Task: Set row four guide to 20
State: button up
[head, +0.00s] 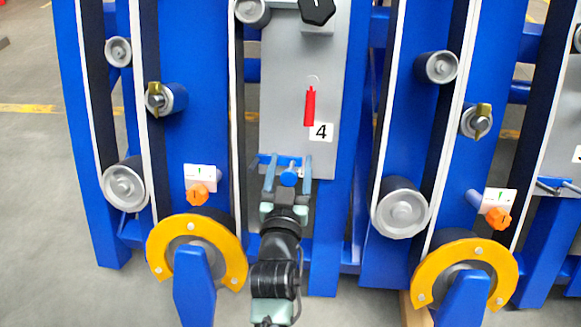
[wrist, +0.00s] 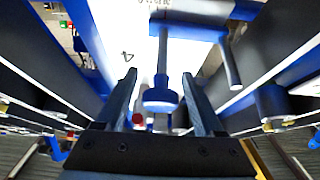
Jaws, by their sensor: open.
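The row four panel (head: 275,110) is a grey plate with a white "4" label (head: 321,132) and a red marker (head: 310,106). At its lower end is a blue guide bar (head: 266,159) with a round blue knob (head: 288,179). My gripper (head: 290,163) is open, with one finger on each side of the knob. In the wrist view my gripper (wrist: 158,76) has the knob (wrist: 160,98) between its fingers, with a visible gap on both sides. The guide bar (wrist: 190,27) and a metal pin (wrist: 230,62) show beyond. No scale number is readable.
Blue frame beams with dark belts stand on both sides of the panel. Yellow-rimmed wheels (head: 158,243) (head: 424,275) and orange knobs (head: 197,194) (head: 497,217) lie to either side. A black knob (head: 317,10) sits at the panel's top.

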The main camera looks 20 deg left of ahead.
grip_shut()
dwell(0.4)
dwell(1.1)
